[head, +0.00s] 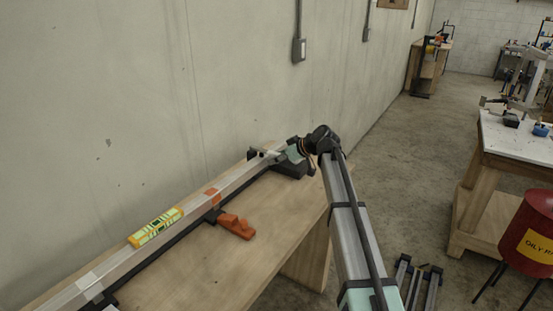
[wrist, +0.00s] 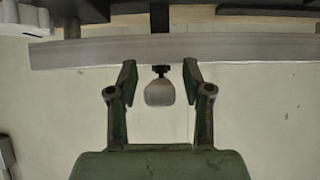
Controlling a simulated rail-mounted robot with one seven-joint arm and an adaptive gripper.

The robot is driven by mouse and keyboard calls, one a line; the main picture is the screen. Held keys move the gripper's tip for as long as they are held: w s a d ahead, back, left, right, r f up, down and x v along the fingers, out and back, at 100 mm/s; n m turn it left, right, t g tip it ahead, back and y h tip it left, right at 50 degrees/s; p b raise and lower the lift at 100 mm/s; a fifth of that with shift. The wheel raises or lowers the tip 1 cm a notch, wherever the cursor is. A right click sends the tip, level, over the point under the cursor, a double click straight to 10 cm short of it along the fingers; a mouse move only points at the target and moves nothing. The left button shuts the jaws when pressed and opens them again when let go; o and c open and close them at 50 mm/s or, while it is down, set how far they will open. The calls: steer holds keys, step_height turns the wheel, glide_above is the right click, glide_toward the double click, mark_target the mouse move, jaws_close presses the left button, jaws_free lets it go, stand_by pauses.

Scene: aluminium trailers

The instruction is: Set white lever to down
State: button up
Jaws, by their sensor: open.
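A white rounded knob (wrist: 159,93), which looks like the end of the white lever, shows in the wrist view on a short dark stem. It lies between the two fingers of my gripper (wrist: 160,72), with a gap on each side. My gripper is open and empty. The stem meets a long pale aluminium bar (wrist: 240,48) that runs across the view beyond the fingertips. In the head view my gripper (head: 284,155) is at the far end of the bar, and I cannot make out the lever clearly there. Whether the lever is up or down is hard to tell.
The aluminium bar (head: 120,263) lies along a wooden bench (head: 180,275) beside a grey wall. A yellow-green spirit level (head: 156,227) rests on it, and an orange handle (head: 236,226) sticks out toward the bench front. A red oily-rag bin (head: 530,240) stands on the right.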

steer(key=v, duration=1.1)
steer(key=shift+d, duration=0.2)
steer(key=shift+r, duration=0.2)
